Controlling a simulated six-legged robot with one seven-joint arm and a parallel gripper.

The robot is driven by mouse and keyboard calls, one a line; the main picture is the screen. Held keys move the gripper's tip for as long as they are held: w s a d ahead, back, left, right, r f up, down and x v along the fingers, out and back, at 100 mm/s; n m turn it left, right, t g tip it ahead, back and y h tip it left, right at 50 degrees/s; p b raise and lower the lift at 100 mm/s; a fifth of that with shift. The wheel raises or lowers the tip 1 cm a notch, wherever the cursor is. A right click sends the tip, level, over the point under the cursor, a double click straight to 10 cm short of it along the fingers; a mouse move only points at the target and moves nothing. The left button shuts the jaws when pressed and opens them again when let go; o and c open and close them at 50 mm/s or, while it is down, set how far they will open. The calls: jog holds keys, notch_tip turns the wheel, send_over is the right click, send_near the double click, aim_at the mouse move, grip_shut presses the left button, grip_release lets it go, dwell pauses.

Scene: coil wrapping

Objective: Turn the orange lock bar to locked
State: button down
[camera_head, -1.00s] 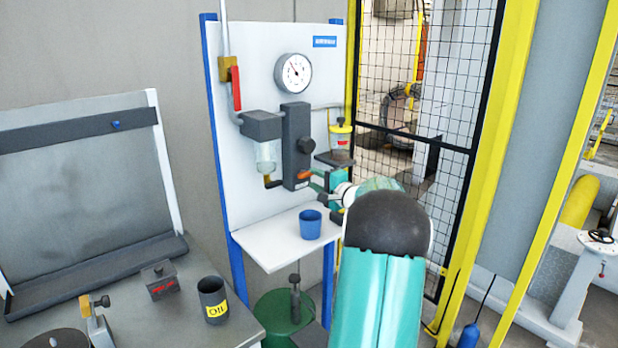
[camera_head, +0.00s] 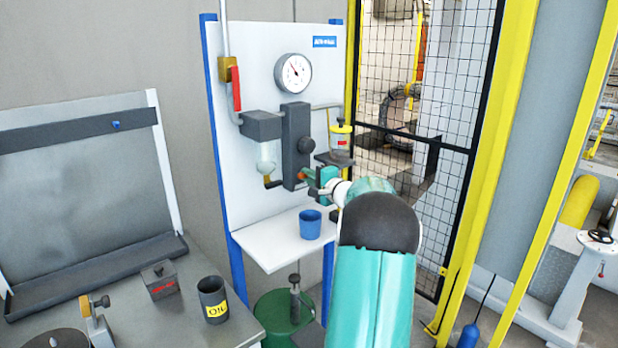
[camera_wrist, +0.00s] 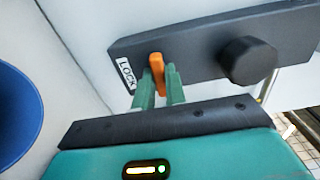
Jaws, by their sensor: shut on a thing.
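The orange lock bar (camera_wrist: 157,73) sits on the dark grey block (camera_wrist: 205,52) beside the white LOCK label (camera_wrist: 126,75). In the wrist view the bar stands across the block's length. My gripper (camera_wrist: 159,84) is shut on the bar, with one green finger on each side of it. In the head view my gripper (camera_head: 312,183) is at the lower end of the dark block (camera_head: 294,145), and only a little of the orange bar (camera_head: 302,176) shows there.
A black round knob (camera_wrist: 247,60) sticks out of the block beside my fingers. A blue cup (camera_head: 310,226) stands on the white shelf (camera_head: 275,246) below. A clear bowl (camera_head: 266,158) hangs left of the block. A yellow-capped jar (camera_head: 341,140) is to the right.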

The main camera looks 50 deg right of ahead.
jog(key=shift+s+f+m, duration=0.1)
jog(key=shift+m, duration=8.9)
jog(key=c, duration=1.4)
grip_release()
jog(key=shift+c, duration=0.2)
jog(key=v, duration=1.3)
jog(key=shift+s, duration=0.3)
